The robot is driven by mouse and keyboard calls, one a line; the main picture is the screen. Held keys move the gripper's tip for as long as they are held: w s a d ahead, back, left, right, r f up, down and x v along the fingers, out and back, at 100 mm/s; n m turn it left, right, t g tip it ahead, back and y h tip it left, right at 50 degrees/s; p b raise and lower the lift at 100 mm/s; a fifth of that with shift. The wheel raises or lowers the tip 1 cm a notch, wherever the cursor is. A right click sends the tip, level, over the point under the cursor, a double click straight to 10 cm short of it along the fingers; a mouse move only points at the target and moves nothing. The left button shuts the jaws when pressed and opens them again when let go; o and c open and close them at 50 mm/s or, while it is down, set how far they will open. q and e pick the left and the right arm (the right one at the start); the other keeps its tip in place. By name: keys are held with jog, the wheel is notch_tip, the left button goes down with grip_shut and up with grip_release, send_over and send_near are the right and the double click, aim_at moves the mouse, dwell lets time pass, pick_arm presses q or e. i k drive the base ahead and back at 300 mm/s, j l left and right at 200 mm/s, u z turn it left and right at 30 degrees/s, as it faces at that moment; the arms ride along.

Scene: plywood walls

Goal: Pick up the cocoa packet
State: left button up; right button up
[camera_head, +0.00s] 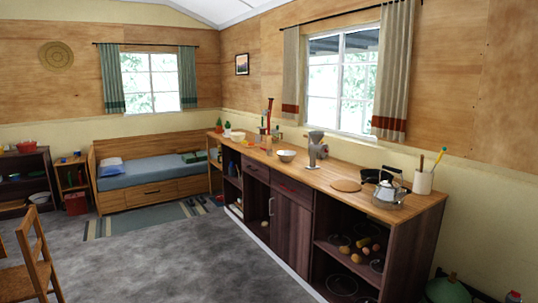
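I cannot pick out a cocoa packet; items on the counter and shelves are too small to tell. The long wooden counter (330,186) runs along the right wall. Small items at its far end include a red-topped tall object (269,112) and a yellow bowl (238,136). Neither of my grippers is in view.
Open shelves (393,249) under the counter hold pans and roundish items. A wooden chair (38,254) stands at left, with dark shelves (28,160) behind. A bed (150,175) fills the far corner by a striped rug (145,218). The grey floor (185,262) between is clear.

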aim_at(267, 139)
jog(key=i+j+u, duration=0.1)
jog(key=i+u, duration=0.35)
jog(key=i, duration=4.6)
jog(key=j+u, duration=0.05)
jog(key=j, duration=0.05)
